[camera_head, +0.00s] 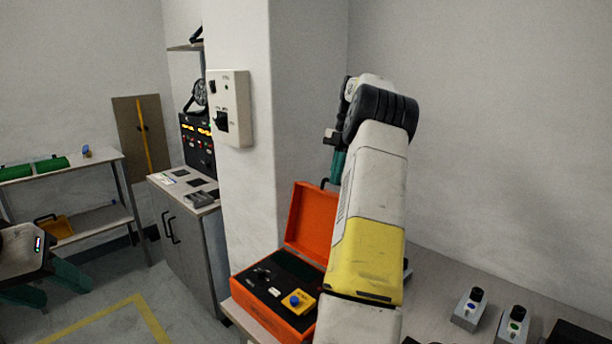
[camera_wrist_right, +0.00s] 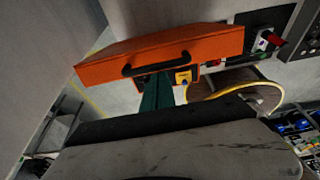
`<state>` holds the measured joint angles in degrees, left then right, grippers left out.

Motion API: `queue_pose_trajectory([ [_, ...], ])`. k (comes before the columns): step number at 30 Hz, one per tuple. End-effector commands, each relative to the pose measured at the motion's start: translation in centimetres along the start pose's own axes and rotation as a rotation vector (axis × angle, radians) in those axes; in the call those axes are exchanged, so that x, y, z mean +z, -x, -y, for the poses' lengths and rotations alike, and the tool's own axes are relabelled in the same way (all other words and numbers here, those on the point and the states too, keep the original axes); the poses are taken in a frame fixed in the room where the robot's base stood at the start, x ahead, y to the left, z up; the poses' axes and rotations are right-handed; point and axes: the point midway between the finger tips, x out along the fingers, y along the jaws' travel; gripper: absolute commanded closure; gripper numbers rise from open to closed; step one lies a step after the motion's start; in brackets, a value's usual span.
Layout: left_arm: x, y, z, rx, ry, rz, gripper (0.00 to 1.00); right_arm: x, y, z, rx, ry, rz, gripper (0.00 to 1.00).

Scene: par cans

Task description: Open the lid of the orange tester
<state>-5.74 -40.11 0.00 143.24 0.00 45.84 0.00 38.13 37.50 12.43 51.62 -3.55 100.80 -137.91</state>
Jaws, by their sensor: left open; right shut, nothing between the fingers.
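The orange tester (camera_head: 272,314) sits on a table right of the white pillar. Its orange lid (camera_head: 311,220) stands raised, showing the dark panel with knobs and a blue button on a yellow block. In the right wrist view the lid (camera_wrist_right: 165,52) fills the upper middle, with a black handle (camera_wrist_right: 156,64) on its edge. My right gripper (camera_head: 337,166) is shut and empty by the lid's top edge, near the handle; its teal fingers also show in the right wrist view (camera_wrist_right: 156,93). Contact cannot be told. My left gripper (camera_head: 46,288) is open and empty, far from the tester.
My right arm hides the tester's right side. Small grey boxes with buttons (camera_head: 470,309) stand on the table to the right. The pillar carries a switch box (camera_head: 230,108). A grey cabinet (camera_head: 189,240) and a shelf (camera_head: 92,223) stand to the left.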

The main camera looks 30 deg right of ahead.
Motion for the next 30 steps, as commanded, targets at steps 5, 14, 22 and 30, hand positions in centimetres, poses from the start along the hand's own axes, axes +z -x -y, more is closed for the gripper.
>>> queue_pose_trajectory([
  [5, 0.0, 0.0, 0.0, 0.000, 0.000, 0.000, 0.52, 0.0, 0.0, 0.0, 0.000, 0.000, 0.000, 1.00],
  [14, 0.0, 0.0, 0.0, 0.000, 0.000, 0.000, 0.52, -0.5, 1.6, -0.1, 0.002, 0.001, 0.002, 1.00],
  [22, 0.0, 0.0, 0.0, 0.000, 0.000, 0.000, 0.52, -1.9, 3.3, 0.5, 0.000, 0.000, 0.001, 1.00],
  [30, 0.0, 0.0, 0.0, 0.000, 0.000, 0.000, 0.52, -4.1, 2.8, 1.8, 0.000, 0.000, 0.000, 1.00],
])
